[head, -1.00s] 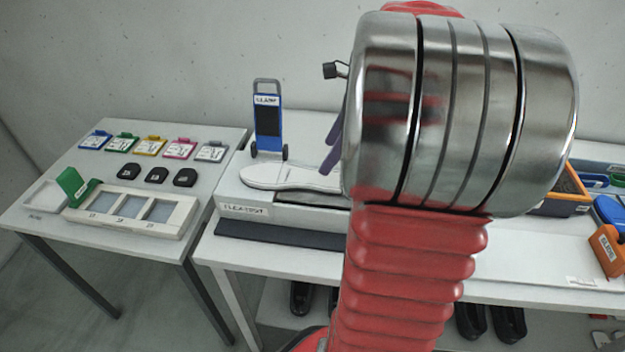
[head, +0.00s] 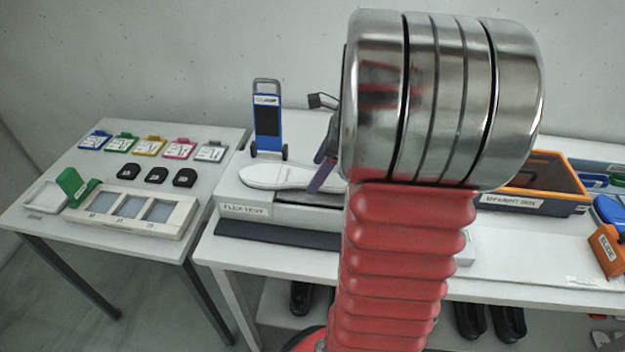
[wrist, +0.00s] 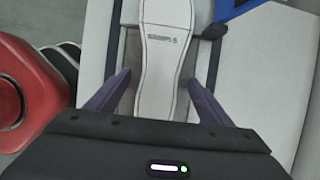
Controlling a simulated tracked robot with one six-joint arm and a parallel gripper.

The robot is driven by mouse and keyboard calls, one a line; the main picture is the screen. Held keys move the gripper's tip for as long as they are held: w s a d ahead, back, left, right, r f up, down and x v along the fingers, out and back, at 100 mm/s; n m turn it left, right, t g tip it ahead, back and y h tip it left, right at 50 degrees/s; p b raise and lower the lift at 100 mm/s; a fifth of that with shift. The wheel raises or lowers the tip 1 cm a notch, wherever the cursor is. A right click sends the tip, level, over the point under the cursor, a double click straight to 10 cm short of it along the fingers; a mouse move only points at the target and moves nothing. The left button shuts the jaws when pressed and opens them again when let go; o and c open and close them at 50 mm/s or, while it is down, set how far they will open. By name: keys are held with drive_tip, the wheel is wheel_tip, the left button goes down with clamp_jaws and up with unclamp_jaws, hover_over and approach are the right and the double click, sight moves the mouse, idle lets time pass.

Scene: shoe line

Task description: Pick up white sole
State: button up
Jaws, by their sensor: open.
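The white sole (head: 277,177) lies flat on top of the flex test block (head: 263,211) in the head view, its right end hidden behind my arm. In the wrist view the white sole (wrist: 165,50) runs lengthwise between my two fingers, with dark print on it. My gripper (wrist: 158,80) is open, one purple finger on each side of the sole, with gaps between. In the head view a purple finger of my gripper (head: 322,172) shows by the sole's right part. Whether the fingers are at the sole's height I cannot tell.
An orange-rimmed box (head: 545,200) is right of my arm. The left table (head: 150,225) holds coloured tags, black pieces and a framed tray. A dark strip (head: 275,236) lies before the block.

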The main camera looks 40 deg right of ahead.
drive_tip(key=shift+w+a+f, duration=0.1)
drive_tip(key=shift+w+f, duration=0.05)
drive_tip(key=shift+f, duration=0.4)
drive_tip(key=c, duration=1.3)
drive_tip(key=shift+r, duration=0.1)
wheel_tip(320, 180, up, 10)
drive_tip(key=shift+f, duration=0.1)
idle(0.7)
